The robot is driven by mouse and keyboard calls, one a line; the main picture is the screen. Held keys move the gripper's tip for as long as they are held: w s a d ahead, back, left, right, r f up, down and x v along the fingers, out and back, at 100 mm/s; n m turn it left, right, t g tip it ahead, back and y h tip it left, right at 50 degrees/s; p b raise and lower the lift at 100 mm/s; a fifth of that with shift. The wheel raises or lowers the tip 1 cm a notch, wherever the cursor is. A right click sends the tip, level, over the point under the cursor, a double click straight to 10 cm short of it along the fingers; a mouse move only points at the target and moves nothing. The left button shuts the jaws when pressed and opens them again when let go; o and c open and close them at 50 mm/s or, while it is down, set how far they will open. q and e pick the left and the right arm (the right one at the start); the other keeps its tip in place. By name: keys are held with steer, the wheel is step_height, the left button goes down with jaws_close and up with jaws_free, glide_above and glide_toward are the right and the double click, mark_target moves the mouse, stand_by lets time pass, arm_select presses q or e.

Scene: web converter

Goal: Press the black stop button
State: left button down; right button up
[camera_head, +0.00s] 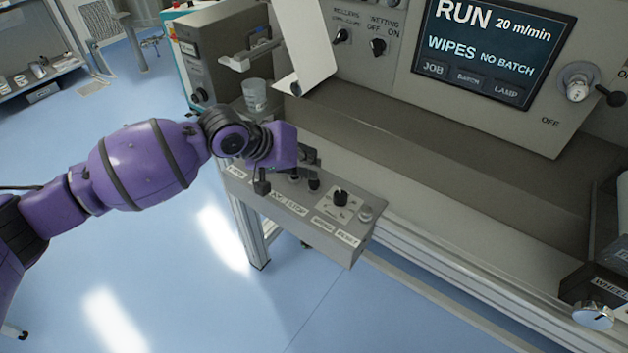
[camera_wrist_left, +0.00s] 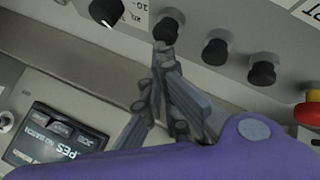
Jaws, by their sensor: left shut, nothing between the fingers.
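The grey control box (camera_head: 345,247) on the front of the machine carries a row of controls with labels. A black button (camera_head: 314,184) is beside the black rotary knob (camera_head: 341,198). In the left wrist view, several black buttons stand in a row: one at the fingertips (camera_wrist_left: 167,28), a middle one (camera_wrist_left: 215,50) and another (camera_wrist_left: 263,72). My right gripper is not in view.
A red button (camera_wrist_left: 310,113) is at the right of the wrist view. A pale button (camera_head: 366,212) is at the box's right end. The display panel (camera_head: 490,45) reads RUN. A clear cup (camera_head: 255,95) stands behind my wrist. The blue floor in front is open.

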arm_select(q)
steer(key=shift+f, duration=0.65)
stand_by(0.6)
steer(key=shift+r, duration=0.1)
steer(key=shift+r+p, duration=0.65)
steer(key=shift+r, duration=0.35)
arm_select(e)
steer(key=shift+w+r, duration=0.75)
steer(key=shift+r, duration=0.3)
arm_select(q)
step_height(320, 180, up, 5)
steer(key=shift+f+p, duration=0.1)
steer(key=shift+p, duration=1.1)
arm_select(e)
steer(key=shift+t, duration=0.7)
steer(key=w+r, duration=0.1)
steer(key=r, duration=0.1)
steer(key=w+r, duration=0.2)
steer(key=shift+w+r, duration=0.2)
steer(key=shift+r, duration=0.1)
arm_select(q)
steer(key=shift+a, duration=0.1)
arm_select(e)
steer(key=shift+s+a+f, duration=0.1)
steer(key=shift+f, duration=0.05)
